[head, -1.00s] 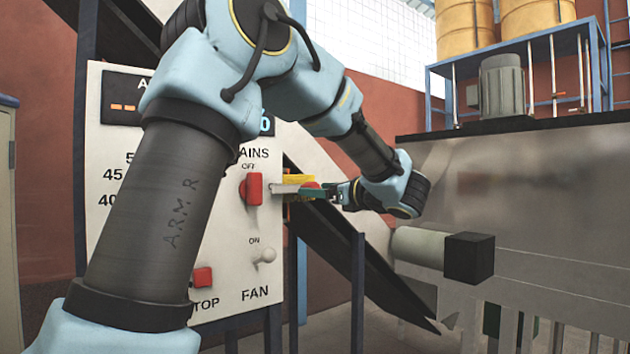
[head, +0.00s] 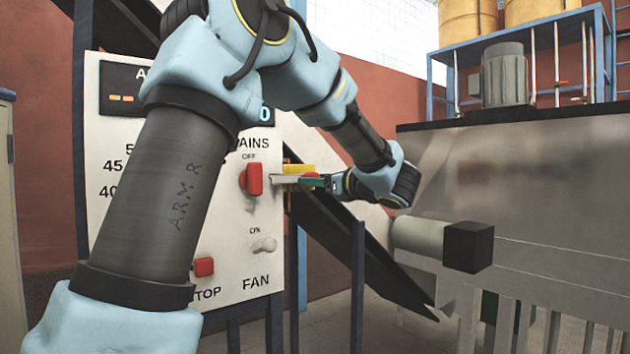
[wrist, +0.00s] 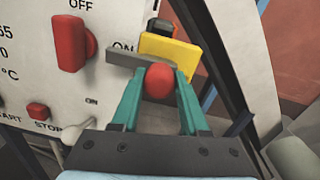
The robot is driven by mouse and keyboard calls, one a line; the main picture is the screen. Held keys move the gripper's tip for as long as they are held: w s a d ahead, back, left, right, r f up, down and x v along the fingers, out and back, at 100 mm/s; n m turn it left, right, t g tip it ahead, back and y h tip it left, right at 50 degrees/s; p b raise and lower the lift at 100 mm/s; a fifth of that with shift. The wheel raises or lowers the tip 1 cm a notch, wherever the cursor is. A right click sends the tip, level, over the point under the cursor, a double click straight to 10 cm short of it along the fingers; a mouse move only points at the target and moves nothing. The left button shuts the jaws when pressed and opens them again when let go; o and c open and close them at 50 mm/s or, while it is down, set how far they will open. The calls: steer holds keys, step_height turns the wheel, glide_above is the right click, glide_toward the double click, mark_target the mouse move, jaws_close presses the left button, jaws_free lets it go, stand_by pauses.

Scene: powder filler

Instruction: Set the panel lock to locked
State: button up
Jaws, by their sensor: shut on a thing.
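The panel lock at the right edge of the white control panel (head: 228,288) has a grey bar (wrist: 130,60) with a round red knob (wrist: 160,81) and a yellow piece (wrist: 170,48) behind it. The bar also shows in the head view (head: 283,179), pointing left across the panel edge toward the red mains switch (head: 253,179). My gripper (wrist: 160,85) has green fingers shut on the red knob, one on either side. In the head view my gripper (head: 312,182) reaches the knob from the right. The far side of the knob and the lock's pivot are hidden.
The red mains switch (wrist: 70,43), a fan toggle (head: 264,245) and a red stop button (head: 204,267) are on the panel. A dark sloping beam (head: 360,245) runs behind the lock. A grey cylinder with a black end (head: 469,247) juts out at right.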

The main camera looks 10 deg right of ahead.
jaws_close()
stand_by(0.8)
